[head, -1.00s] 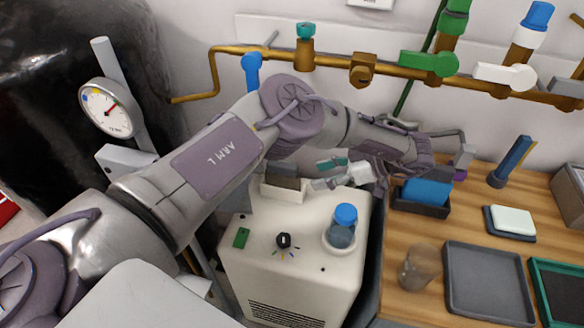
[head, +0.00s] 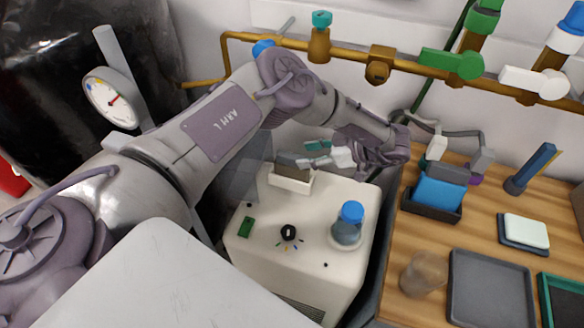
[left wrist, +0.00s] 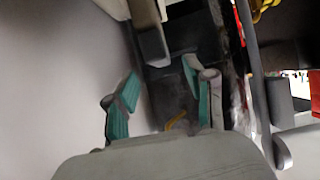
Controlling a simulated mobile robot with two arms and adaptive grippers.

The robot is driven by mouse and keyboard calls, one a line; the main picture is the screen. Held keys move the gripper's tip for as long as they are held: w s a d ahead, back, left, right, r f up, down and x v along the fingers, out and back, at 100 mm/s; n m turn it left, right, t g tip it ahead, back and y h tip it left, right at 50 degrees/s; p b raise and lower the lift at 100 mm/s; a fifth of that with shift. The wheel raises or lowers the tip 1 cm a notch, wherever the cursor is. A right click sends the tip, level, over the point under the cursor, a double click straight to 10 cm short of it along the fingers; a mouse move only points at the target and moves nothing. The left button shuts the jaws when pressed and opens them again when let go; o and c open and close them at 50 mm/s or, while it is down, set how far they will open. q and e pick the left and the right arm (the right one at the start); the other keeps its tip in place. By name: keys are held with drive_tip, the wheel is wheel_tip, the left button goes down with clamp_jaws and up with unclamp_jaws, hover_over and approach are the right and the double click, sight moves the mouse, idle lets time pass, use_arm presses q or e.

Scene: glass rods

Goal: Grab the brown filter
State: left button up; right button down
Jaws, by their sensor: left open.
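A grey-brown slab (head: 294,170), which looks like the brown filter, stands in a small white holder (head: 290,183) at the back of the white machine. My left gripper (head: 312,154) is open, just right of and slightly above the slab in the head view. Whether it touches the slab is unclear. In the left wrist view the two teal-padded fingers (left wrist: 160,95) are wide apart with nothing between them. A grey-brown bar (left wrist: 151,32), possibly the filter, shows beyond the fingers at the top. My right gripper is in neither view.
The white machine (head: 270,250) carries a blue-capped flask (head: 349,224). Right of it, the wooden table (head: 470,225) holds a black holder with a blue block (head: 440,192), a beaker (head: 424,273) and a grey tray (head: 490,290). A brass pipe (head: 400,66) runs along the wall.

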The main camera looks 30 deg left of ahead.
sight(294, 156)
use_arm(q)
drive_tip(key=p+x, duration=0.1)
drive_tip(key=x, duration=0.4)
drive_tip(key=shift+a+f, duration=0.2)
drive_tip(key=shift+a, duration=0.1)
clamp_jaws()
drive_tip(key=shift+r, duration=0.15)
